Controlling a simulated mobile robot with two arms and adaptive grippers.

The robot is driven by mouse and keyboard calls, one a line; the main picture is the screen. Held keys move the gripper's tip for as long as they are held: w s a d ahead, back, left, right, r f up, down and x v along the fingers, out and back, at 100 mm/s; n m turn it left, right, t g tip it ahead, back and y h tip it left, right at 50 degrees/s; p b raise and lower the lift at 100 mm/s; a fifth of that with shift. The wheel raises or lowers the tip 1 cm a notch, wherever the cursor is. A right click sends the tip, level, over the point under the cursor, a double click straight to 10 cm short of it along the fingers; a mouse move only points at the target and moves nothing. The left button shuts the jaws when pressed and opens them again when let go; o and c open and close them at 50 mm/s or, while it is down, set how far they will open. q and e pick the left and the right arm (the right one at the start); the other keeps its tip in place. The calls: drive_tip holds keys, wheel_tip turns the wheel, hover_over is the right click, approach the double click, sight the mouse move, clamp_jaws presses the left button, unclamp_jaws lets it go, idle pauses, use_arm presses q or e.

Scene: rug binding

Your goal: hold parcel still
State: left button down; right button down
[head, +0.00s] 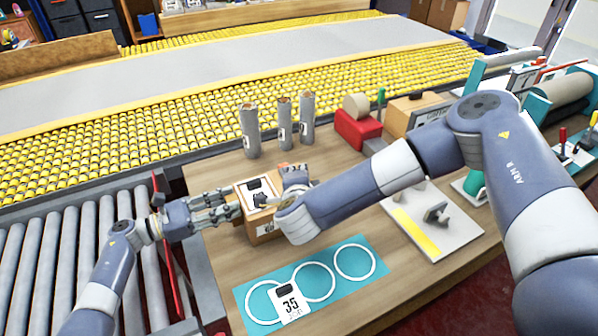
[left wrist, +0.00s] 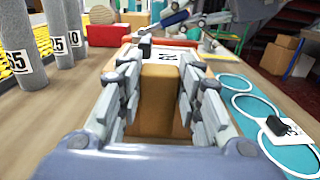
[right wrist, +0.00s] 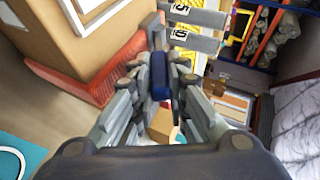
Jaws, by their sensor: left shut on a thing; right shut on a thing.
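The parcel (head: 262,232) is a small brown box with white labels, standing upright on the wooden table. My left gripper (head: 232,207) is at its left side. In the left wrist view, the fingers (left wrist: 162,100) lie along both sides of the parcel (left wrist: 160,77) and are shut on it. My right gripper (head: 291,178) is at the parcel's right back corner, partly hidden by its own wrist. In the right wrist view, the fingers (right wrist: 160,85) are shut on a dark blue handle (right wrist: 160,75). A red ridged part (right wrist: 105,72) lies beside a brown box there; its link to the handle is unclear.
Several grey tubes (head: 249,130) stand behind the parcel. A red tape dispenser (head: 357,130) and another box (head: 412,110) are farther right. In front lies a teal mat (head: 365,283) with white rings and a tag marked 35 (head: 290,305). Rollers (head: 75,240) are at left.

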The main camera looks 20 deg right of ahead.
use_arm(q)
drive_tip(key=shift+d+r, duration=0.1)
drive_tip(key=shift+d, duration=0.05)
use_arm(e)
drive_tip(key=shift+s+a+f, duration=0.35)
drive_tip(key=shift+f, duration=0.1)
drive_tip(key=shift+w+d+t, duration=0.1)
drive_tip(key=shift+d+t, duration=0.15)
drive_tip(key=shift+t, duration=0.15)
drive_tip(key=c, duration=1.6)
unclamp_jaws()
drive_tip(key=shift+w+r, duration=0.1)
use_arm(q)
drive_tip(key=shift+w, duration=0.1)
use_arm(e)
drive_tip(key=shift+o, duration=0.2)
drive_tip(key=shift+w+d, duration=0.1)
drive_tip(key=shift+d, duration=0.1)
drive_tip(key=shift+r, duration=0.1)
drive_tip(key=v, duration=1.2)
use_arm(q)
drive_tip(key=c, duration=1.1)
unclamp_jaws()
